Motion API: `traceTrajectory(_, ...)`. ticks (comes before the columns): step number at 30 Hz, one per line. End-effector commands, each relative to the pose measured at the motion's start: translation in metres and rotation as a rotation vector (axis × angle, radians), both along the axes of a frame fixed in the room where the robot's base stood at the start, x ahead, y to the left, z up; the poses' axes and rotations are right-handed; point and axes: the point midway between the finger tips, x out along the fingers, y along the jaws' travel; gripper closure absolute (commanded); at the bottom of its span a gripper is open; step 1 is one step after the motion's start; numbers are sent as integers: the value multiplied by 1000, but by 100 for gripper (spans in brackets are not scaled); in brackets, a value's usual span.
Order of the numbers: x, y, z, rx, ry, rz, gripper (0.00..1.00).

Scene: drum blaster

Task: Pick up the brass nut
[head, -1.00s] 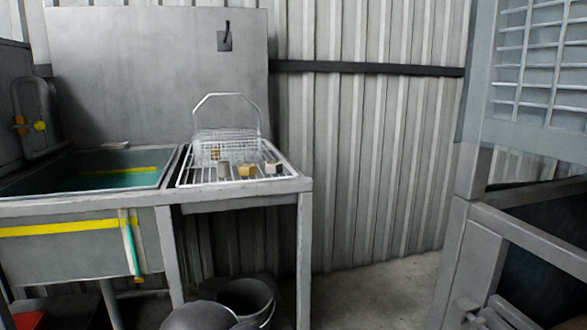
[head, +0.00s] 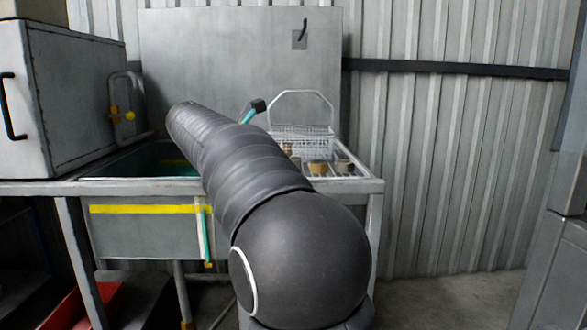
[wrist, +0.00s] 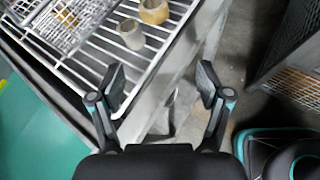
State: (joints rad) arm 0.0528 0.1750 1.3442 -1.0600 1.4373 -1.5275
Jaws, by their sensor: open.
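The brass nut (head: 318,168) is a short yellowish piece on the white wire rack beside the sink. In the wrist view the yellowish piece (wrist: 154,11) is at the top edge, partly cut off. A grey cylindrical piece (wrist: 130,34) stands near it on the rack (wrist: 160,33). My gripper (wrist: 165,82) is open with nothing between its fingers. It is apart from the nut, which lies beyond the fingertips. In the head view, my arm hides part of the rack and sink; one teal-and-black finger shows past it.
A wire basket (head: 304,140) with a tall handle stands at the rack's back, with a small brownish piece in it. Another round piece (head: 343,166) sits right of the nut. The sink (head: 125,167) with green inside is to the left. A grey cabinet (head: 565,250) stands at the right.

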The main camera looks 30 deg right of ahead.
Motion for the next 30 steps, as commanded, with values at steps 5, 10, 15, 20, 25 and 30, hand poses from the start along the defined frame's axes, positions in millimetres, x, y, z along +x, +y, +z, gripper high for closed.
traceTrajectory(5,20,-13,14,-98,123,7,23)
traceTrajectory(10,23,-27,13,-121,152,5,23)
traceTrajectory(15,24,-56,0,-120,152,4,23)
traceTrajectory(20,26,-80,-9,-120,151,7,23)
traceTrajectory(25,26,-94,-14,-119,149,7,23)
traceTrajectory(30,26,-100,-16,-119,149,7,23)
